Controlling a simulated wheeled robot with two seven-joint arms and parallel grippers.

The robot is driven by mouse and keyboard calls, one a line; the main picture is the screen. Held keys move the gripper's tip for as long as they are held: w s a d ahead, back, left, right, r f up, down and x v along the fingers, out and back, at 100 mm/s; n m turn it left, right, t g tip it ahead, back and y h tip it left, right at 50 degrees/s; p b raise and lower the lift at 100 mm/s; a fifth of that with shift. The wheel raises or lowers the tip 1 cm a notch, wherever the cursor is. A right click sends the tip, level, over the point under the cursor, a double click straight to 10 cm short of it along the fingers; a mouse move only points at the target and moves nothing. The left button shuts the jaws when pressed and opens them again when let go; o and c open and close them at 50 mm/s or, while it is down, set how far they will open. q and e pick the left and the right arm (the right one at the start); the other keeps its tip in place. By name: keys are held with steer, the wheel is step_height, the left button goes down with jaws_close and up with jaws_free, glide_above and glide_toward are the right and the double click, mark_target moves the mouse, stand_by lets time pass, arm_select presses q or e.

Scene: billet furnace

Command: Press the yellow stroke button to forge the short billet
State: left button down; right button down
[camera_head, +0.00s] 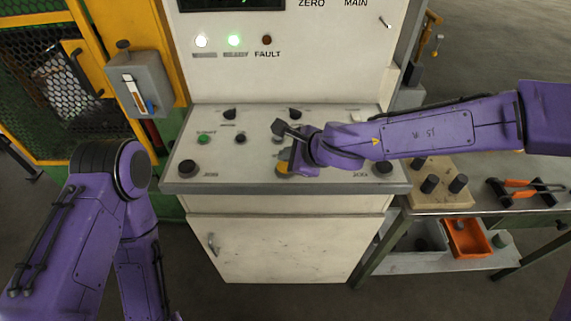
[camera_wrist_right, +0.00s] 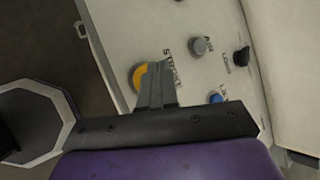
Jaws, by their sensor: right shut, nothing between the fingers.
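The yellow stroke button (camera_head: 283,168) is on the sloped white control panel (camera_head: 235,175), partly hidden by my right gripper. In the right wrist view the yellow button (camera_wrist_right: 136,77) shows beside and partly behind the fingertips. My right gripper (camera_wrist_right: 156,82) is shut and empty, with its fingers over the button's edge. I cannot tell whether they touch it. In the head view the right gripper (camera_head: 288,165) reaches down to the panel from the right. My left arm hangs at the lower left, and its gripper is out of view. No billet is in view.
The panel also has a green button (camera_head: 204,139), black buttons at both front corners (camera_head: 188,167) and knobs. At right a bench holds a block with dark cylinders (camera_head: 428,184) and an orange-handled tool (camera_head: 522,183).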

steer(key=shift+f, duration=0.4)
